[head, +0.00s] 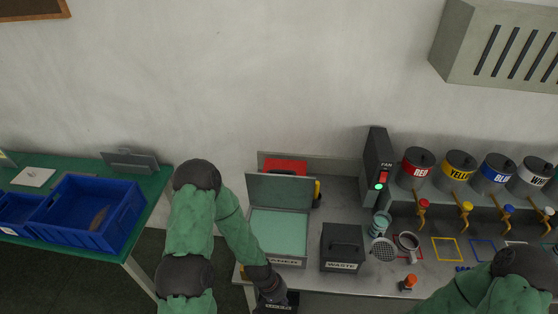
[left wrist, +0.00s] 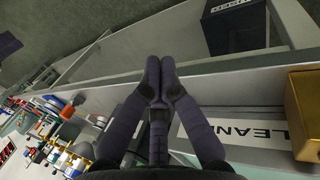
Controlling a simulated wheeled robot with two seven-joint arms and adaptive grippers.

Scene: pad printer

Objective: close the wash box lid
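The wash box (head: 276,262) stands on the counter with a pale green inside and a label partly reading "CLEANER" on its front. Its lid (head: 279,190) is open, standing upright at the back. My left gripper (head: 271,291) is low at the front of the box, by the counter's front edge, and does not touch the lid. In the left wrist view my left gripper (left wrist: 160,66) has its fingertips together with nothing between them. The label (left wrist: 250,130) shows behind the fingers there. My right arm is at the lower right of the head view; its gripper is out of view.
A dark waste box (head: 343,248) stands right of the wash box. Right of it are a cup (head: 408,243), a strainer (head: 383,250) and paint cans. A red object (head: 285,166) lies behind the lid. A dark bin (left wrist: 232,28) is below the counter edge.

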